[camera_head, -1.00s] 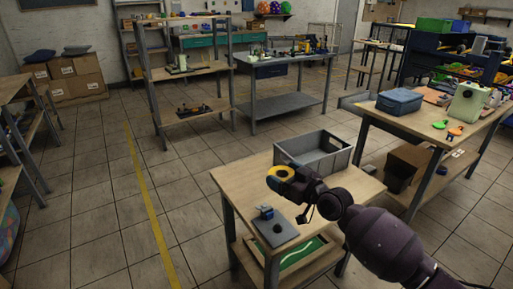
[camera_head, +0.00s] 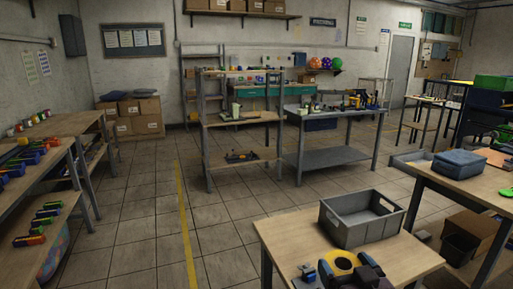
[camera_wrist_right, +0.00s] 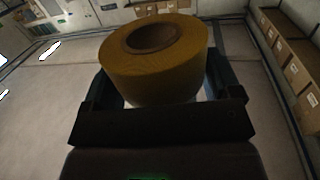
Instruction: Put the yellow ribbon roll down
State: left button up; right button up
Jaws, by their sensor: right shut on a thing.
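The yellow ribbon roll (camera_head: 344,261) is at the bottom of the head view, in front of the grey crate and over the small wooden table. My right gripper (camera_head: 350,272) is shut on it. In the right wrist view the roll (camera_wrist_right: 155,60) sits between the two fingers of the gripper (camera_wrist_right: 163,95), its round core hole facing up toward the camera. The head view does not clearly show a gap between the roll and the table top. My left gripper is not in view.
The grey crate (camera_head: 361,218) stands on the small wooden table (camera_head: 278,237). A small blue device (camera_head: 307,271) is at its front. A blue box (camera_head: 459,163) is on the right table. Open floor (camera_head: 150,210) lies to the left.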

jog(key=s+d+f+m+h, duration=0.2)
jog(key=s+d+f+h, duration=0.1)
jog(key=s+f, duration=0.3)
dwell(0.3)
jog(key=shift+w+a, duration=0.1)
jog(key=shift+w, duration=0.05)
